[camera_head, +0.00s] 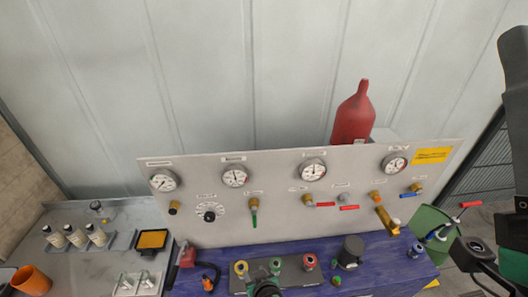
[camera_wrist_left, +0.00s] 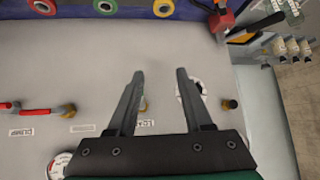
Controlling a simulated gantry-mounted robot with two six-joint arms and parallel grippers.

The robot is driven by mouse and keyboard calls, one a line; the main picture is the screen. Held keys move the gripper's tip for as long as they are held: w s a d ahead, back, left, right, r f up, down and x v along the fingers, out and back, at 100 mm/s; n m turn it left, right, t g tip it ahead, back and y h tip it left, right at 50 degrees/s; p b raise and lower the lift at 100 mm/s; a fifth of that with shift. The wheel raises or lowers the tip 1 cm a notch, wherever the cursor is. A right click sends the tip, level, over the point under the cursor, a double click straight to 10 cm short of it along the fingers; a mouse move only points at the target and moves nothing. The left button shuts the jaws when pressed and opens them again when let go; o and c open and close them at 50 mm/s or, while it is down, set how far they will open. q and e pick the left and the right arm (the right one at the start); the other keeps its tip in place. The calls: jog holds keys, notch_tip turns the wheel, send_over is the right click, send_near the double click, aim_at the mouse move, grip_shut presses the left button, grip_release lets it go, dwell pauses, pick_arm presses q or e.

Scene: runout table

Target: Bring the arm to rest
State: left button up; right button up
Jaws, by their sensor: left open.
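My left gripper (camera_wrist_left: 160,76) is open, with nothing between its two dark fingers. In the left wrist view the fingers overlap the grey gauge panel (camera_wrist_left: 60,80), which appears upside down. A valve with a green handle (camera_head: 253,216) lies behind the gap between the fingers in that view. In the head view only a dark and green end of my left gripper (camera_head: 266,286) shows at the bottom edge, in front of the blue bench. I cannot tell its distance to the bench.
The panel (camera_head: 290,200) carries several gauges. Yellow, green and red rings (camera_head: 310,262) sit in front of it on the blue bench (camera_head: 395,272). A red cylinder (camera_head: 352,118) stands behind. Bottles (camera_head: 76,236) and an orange cup (camera_head: 31,281) are left; a green bin (camera_head: 430,222) is right.

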pick_arm(q)
jog(key=w+a+r+n+t, duration=0.2)
jog(key=w+a+r, duration=0.3)
jog(key=r, duration=0.3)
jog(key=w+a+r+n+t, duration=0.1)
jog(key=w+a+r+n, duration=0.1)
jog(key=w+a+r, duration=0.5)
jog(key=s+a+r+n+t, duration=0.1)
jog(key=a+r+t, duration=0.15)
jog(key=r, duration=0.85)
jog(key=a+r+t, duration=0.1)
jog(key=r+t, duration=0.2)
jog(key=r, duration=0.7)
jog(key=s+a+r+m+t, duration=0.1)
jog(key=s+r+t, duration=0.2)
jog(key=s+r, duration=0.5)
jog(key=s+a+r+t, duration=0.2)
jog(key=s+r+t, duration=0.1)
jog(key=r, duration=0.8)
jog(key=s+d+r+m+t+h, duration=0.1)
jog(key=s+r+m+t+h, duration=0.1)
jog(key=s+r+m, duration=0.2)
jog(key=s+d+r+m+t+h, duration=0.2)
jog(key=s+r+m+h, duration=0.1)
jog(key=s, duration=0.7)
notch_tip(320, 180, up, 3)
jog(key=shift+s+d+f+m, duration=0.15)
jog(key=shift+s+m, duration=0.05)
jog(key=shift+m, duration=0.5)
jog(key=shift+t, duration=0.25)
